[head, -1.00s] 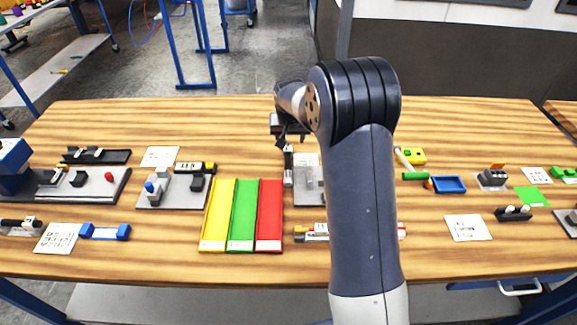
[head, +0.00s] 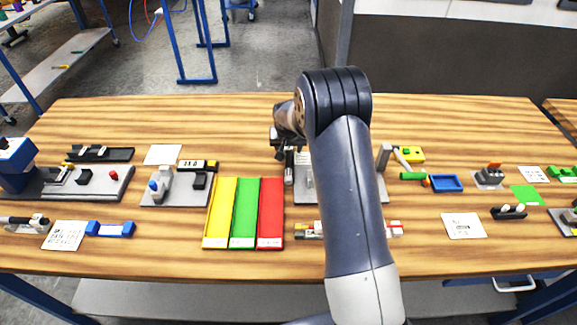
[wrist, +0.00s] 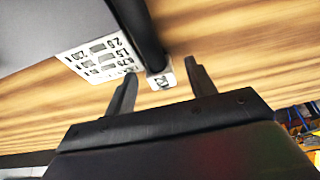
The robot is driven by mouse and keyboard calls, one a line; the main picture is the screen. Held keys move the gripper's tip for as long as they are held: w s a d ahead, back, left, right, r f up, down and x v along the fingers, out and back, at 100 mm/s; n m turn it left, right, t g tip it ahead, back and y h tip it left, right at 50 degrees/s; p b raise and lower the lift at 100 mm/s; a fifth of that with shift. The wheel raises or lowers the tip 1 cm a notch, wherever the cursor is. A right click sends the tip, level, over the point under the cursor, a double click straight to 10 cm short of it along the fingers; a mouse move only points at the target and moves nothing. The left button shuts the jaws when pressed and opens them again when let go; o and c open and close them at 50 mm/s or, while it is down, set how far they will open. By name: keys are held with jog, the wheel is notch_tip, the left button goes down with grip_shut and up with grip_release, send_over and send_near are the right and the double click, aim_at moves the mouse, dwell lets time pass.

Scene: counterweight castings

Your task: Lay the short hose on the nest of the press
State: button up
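My gripper (head: 282,152) is over the middle of the table, partly hidden by my arm. In the wrist view its two dark fingers (wrist: 161,88) are apart. A dark rod-shaped piece with a pale square end (wrist: 162,79) shows beyond and between the fingertips; contact cannot be told. It appears to be the dark upright-looking strip (head: 289,172) below the gripper in the head view. I cannot tell for sure whether it is the short hose.
Yellow (head: 220,212), green (head: 244,212) and red (head: 270,212) trays lie left of my arm. A grey fixture with a blue knob (head: 154,185) stands between them and the press. A printed card (wrist: 98,58) lies beside the rod. The table's back strip is clear.

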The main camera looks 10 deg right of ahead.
grip_shut()
dwell(0.3)
